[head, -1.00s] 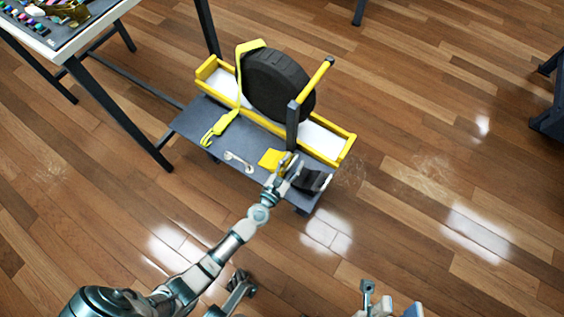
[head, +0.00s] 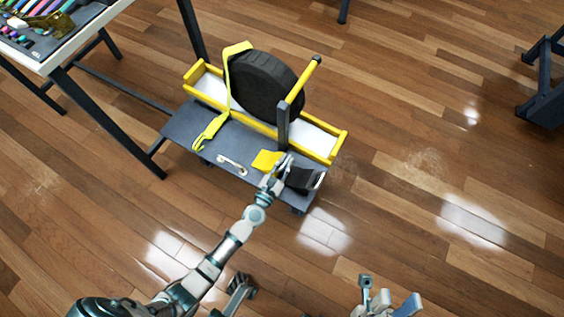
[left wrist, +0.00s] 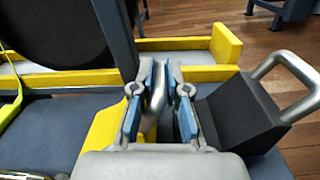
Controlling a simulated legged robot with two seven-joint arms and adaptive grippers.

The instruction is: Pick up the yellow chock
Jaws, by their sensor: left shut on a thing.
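The yellow chock (head: 266,160) is at the front of a dark grey shelf (head: 190,128), and its yellow side also shows in the left wrist view (left wrist: 103,125). My left gripper (head: 284,166) is at its right side. In the left wrist view the blue-padded fingers (left wrist: 163,100) are shut around a bent grey metal handle (left wrist: 153,103), which appears to belong to the yellow chock. The fingers hide part of this handle. I cannot tell whether the chock touches the shelf. My right gripper (head: 388,298) is low in the head view, open and empty.
A black chock (head: 300,178) with a metal handle stands close right of my left gripper. Behind are a post (head: 283,128), a yellow-edged tray (head: 330,150) and a black wheel (head: 262,85) with a yellow strap (head: 213,130).

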